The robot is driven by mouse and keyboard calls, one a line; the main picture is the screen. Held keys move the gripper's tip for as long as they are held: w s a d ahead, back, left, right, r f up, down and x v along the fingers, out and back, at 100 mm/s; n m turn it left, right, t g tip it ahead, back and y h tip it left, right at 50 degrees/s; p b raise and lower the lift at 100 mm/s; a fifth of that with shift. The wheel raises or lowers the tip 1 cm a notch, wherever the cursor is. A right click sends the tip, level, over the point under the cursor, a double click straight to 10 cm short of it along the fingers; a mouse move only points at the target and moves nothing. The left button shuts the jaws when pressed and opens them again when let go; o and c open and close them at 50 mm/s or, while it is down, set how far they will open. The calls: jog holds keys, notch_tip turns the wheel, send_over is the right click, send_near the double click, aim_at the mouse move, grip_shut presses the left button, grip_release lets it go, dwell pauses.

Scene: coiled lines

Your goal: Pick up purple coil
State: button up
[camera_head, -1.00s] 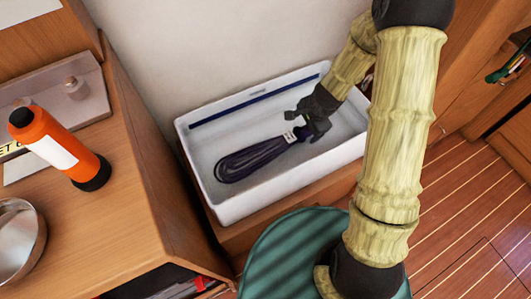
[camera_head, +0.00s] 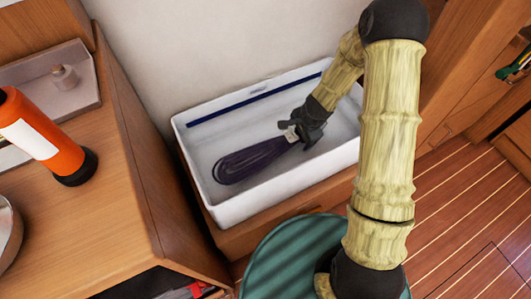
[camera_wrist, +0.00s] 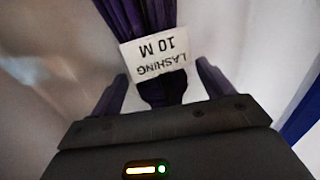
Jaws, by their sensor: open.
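The purple coil (camera_head: 243,162) lies on the floor of a white tray (camera_head: 235,216). Its looped end points left and its bound end points right, toward my gripper. In the wrist view the dark purple strands (camera_wrist: 145,18) run down from the top to a white tag (camera_wrist: 155,52) reading "LASHING 10 M". My gripper (camera_head: 292,130) is over the bound end of the coil. In the wrist view its two fingers (camera_wrist: 162,88) stand apart, one on each side of the bound strands just below the tag. Whether the fingers touch the coil is unclear.
The tray has raised walls and a blue stripe (camera_head: 255,94) along its back. A wooden counter at left holds an orange bottle (camera_head: 45,140) and a metal bowl (camera_head: 8,235). A wall is behind the tray. The tray's front right floor is bare.

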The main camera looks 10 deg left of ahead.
jog(key=shift+f, duration=0.1)
jog(key=shift+c, duration=0.4)
jog(key=shift+a, duration=0.1)
jog(key=c, duration=1.5)
notch_tip(320, 180, up, 18)
jog(key=p, duration=0.9)
